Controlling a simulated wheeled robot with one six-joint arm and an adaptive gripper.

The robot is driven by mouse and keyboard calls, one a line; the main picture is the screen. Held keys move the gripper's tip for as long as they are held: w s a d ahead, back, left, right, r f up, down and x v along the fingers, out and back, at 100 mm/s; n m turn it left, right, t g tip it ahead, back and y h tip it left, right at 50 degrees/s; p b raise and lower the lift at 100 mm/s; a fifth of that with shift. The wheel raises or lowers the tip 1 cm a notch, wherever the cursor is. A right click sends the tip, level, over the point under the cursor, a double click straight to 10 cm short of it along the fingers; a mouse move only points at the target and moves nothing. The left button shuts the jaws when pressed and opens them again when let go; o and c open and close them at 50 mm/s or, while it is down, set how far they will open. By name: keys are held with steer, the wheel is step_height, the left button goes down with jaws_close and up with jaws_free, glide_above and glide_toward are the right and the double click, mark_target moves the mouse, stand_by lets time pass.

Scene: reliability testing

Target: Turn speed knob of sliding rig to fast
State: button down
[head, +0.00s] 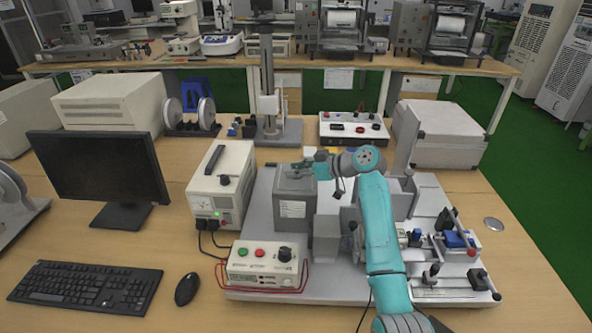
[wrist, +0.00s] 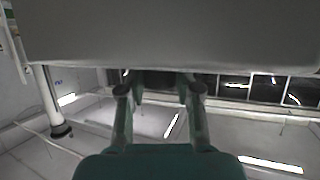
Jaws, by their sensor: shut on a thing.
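The sliding rig (head: 338,283) stands on a light grey base plate on the wooden table. At its front left is a control box (head: 262,277) with a green button, a red button and a black knob (head: 285,253). The knob's marks are too small to read. My gripper (head: 299,166) is at the top of a grey box (head: 293,198) on the rig, behind and apart from the black knob. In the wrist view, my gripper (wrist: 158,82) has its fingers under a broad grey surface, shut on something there. I cannot tell what it holds.
A power supply (head: 221,184) stands left of the rig, with cables to the control box. A monitor (head: 99,170), a keyboard (head: 84,287) and a mouse (head: 187,288) are further left. A panel with knobs (head: 353,130) and a large grey case (head: 440,133) stand behind.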

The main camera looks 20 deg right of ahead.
steer(key=m+t+h, duration=0.3)
steer(key=m+h, duration=0.1)
steer(key=m, duration=0.1)
steer(key=shift+a+t+h, duration=0.1)
steer(key=shift+t+h, duration=0.2)
steer(key=shift+h, duration=0.1)
steer(key=m+t+h, duration=0.1)
steer(key=m+h, duration=0.4)
steer(key=h, duration=0.1)
steer(key=shift+m+h, duration=0.3)
steer(key=shift+m, duration=0.1)
steer(key=c, duration=0.8)
jaws_free()
steer(key=shift+f, duration=0.1)
steer(key=shift+s, duration=0.1)
steer(key=v, duration=1.2)
